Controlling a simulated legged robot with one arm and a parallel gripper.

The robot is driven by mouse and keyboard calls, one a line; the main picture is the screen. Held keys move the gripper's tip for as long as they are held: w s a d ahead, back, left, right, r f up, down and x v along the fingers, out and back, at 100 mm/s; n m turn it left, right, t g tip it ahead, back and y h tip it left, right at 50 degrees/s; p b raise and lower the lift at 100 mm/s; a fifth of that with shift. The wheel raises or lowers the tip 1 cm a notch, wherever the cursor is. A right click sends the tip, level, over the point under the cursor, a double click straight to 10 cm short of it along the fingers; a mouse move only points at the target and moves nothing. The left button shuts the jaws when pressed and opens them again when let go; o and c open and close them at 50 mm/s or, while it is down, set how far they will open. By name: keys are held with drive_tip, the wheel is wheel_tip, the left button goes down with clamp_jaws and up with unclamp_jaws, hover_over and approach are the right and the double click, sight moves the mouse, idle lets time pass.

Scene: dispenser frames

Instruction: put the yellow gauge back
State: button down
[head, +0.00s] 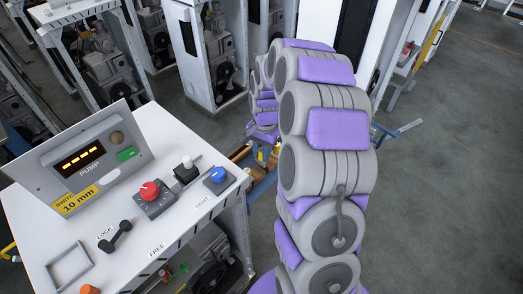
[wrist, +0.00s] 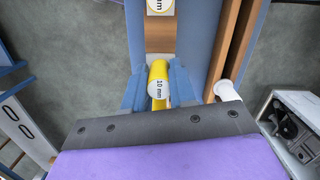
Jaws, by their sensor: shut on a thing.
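The yellow gauge (wrist: 158,71) is a short yellow cylinder with a white label reading "10 mm". My gripper (wrist: 157,80) is shut on it, with one blue finger on each side. In the wrist view, the gauge is in front of a brown wooden strip in a blue rack (wrist: 198,40). I cannot tell whether it touches the rack. In the head view, a small yellow part (head: 262,157) shows beside my arm, which hides most of the gripper.
A white control table (head: 140,215) stands at the left, with a pump panel (head: 85,155), a red knob (head: 150,190), a blue button (head: 216,175) and a black lever handle (head: 115,235). A white peg (wrist: 227,90) is right of my gripper.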

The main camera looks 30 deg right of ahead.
drive_tip(key=shift+f+b, duration=0.35)
drive_tip(key=shift+f, duration=1.45)
drive_tip(key=c, duration=0.8)
unclamp_jaws()
drive_tip(key=shift+c, duration=0.2)
wheel_tip(320, 180, up, 17)
drive_tip(key=w+d+p, duration=0.1)
drive_tip(key=shift+d, duration=0.3)
